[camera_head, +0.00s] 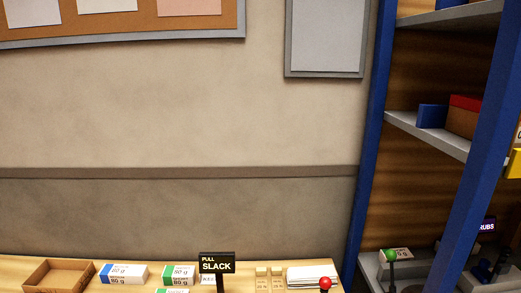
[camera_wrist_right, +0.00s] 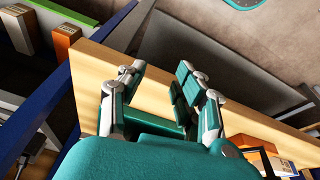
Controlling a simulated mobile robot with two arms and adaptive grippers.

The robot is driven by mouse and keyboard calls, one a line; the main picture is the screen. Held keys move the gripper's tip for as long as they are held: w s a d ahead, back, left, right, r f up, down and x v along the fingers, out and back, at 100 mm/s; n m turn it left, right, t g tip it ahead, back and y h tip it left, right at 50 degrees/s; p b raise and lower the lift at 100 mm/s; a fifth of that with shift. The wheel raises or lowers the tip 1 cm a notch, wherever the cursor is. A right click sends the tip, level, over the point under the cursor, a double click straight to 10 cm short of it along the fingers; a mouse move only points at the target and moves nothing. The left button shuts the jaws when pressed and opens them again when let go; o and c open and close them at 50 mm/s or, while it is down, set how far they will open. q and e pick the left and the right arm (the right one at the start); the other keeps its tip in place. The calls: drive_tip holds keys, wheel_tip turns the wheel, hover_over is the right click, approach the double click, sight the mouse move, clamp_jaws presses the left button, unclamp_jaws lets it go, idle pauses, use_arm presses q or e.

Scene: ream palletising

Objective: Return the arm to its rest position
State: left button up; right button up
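My right gripper (camera_wrist_right: 158,78) shows in the right wrist view with its two fingers spread apart and nothing between them. A long pale wooden board or table edge (camera_wrist_right: 235,105) runs behind the fingers. The head view shows neither gripper, so the pose of each whole arm cannot be seen. In the head view a blue-and-white paper ream (camera_head: 124,274) and a green-and-white ream (camera_head: 181,274) lie on the wooden table (camera_head: 20,267). Another green-marked ream is cut off at the bottom edge.
An open brown box (camera_head: 60,275) stands left of the reams. A black "PULL SLACK" sign (camera_head: 216,263), a white stack (camera_head: 305,274) and a red-knobbed item (camera_head: 325,284) are to the right. A blue-posted rack (camera_head: 368,150) with grey shelves fills the right side.

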drive_tip(key=s+f+g+b, duration=0.1)
drive_tip(key=s+f+b, duration=0.2)
drive_tip(key=f, duration=0.9)
drive_tip(key=s+d+f+b, duration=0.1)
drive_tip(key=s+f+b, duration=0.25)
drive_tip(key=f, duration=0.85)
drive_tip(key=s+f+g+b, duration=0.15)
drive_tip(key=s+f, duration=0.25)
drive_tip(key=f, duration=0.8)
drive_tip(key=s+d+f+b, duration=0.2)
drive_tip(key=s+f+b, duration=0.1)
drive_tip(key=s+f, duration=0.5)
drive_tip(key=shift+s+f, duration=0.3)
drive_tip(key=shift+s, duration=0.4)
drive_tip(key=shift+d, duration=0.1)
drive_tip(key=shift+n, duration=0.3)
